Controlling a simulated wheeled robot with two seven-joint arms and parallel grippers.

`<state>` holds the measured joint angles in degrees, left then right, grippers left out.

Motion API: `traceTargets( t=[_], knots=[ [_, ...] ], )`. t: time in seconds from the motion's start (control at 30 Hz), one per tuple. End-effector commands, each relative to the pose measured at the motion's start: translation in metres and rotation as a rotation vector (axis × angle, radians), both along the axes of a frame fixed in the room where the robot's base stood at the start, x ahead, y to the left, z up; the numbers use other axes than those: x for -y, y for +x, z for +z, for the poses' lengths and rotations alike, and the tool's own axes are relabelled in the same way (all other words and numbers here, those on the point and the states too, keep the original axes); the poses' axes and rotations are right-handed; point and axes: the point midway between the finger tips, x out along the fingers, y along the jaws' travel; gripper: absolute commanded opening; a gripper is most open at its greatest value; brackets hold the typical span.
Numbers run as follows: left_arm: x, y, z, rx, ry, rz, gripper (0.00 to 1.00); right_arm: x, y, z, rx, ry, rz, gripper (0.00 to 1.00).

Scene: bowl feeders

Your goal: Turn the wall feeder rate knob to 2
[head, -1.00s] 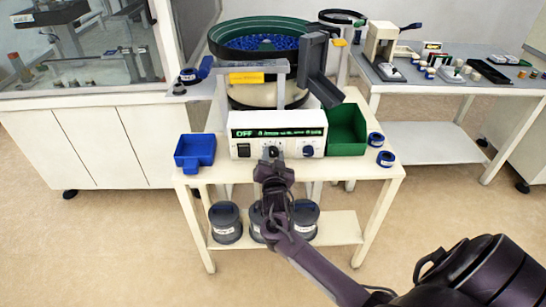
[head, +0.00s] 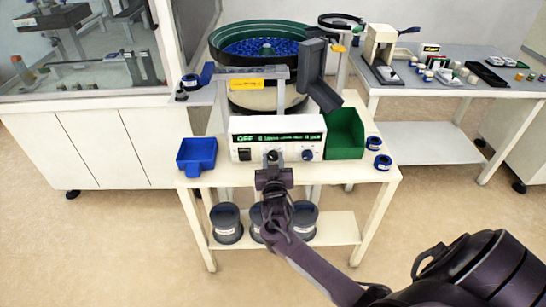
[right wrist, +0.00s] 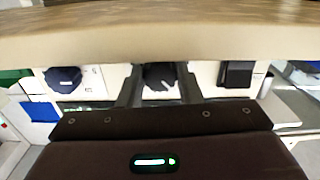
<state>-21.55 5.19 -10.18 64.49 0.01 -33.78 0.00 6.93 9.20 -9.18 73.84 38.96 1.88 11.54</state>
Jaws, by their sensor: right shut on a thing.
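The feeder controller (head: 293,142) is a white box with a green-lit display on the front of the wall feeder's table. Its front carries a black switch (head: 244,154) at left, a dark knob (head: 272,156) in the middle and a dark blue knob (head: 307,154) at right. My right gripper (head: 272,166) is at the front panel, shut on the middle knob. In the right wrist view the middle knob (right wrist: 160,77) sits between the two fingers; its pointer and scale are too small to read. My left gripper is not in view.
A blue bin (head: 197,155) stands left of the controller and a green bin (head: 345,135) right of it. The bowl feeder (head: 262,47) with blue parts rises behind. Dark round canisters (head: 225,222) stand on the lower shelf. The floor in front is partly taken by my right arm.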

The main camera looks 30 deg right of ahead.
Motion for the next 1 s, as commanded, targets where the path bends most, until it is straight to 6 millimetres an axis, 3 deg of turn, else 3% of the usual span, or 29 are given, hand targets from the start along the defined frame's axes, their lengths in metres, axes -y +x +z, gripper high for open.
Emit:
traceTargets(
  t=[0.5,1.0],
  knots=[
    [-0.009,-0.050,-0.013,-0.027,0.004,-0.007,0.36,0.000,-0.001,0.001,-0.226,-0.363,0.001,0.09],
    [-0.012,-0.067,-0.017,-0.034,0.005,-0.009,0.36,0.000,-0.001,-0.001,-0.306,-0.494,0.002,0.09]
  ],
)
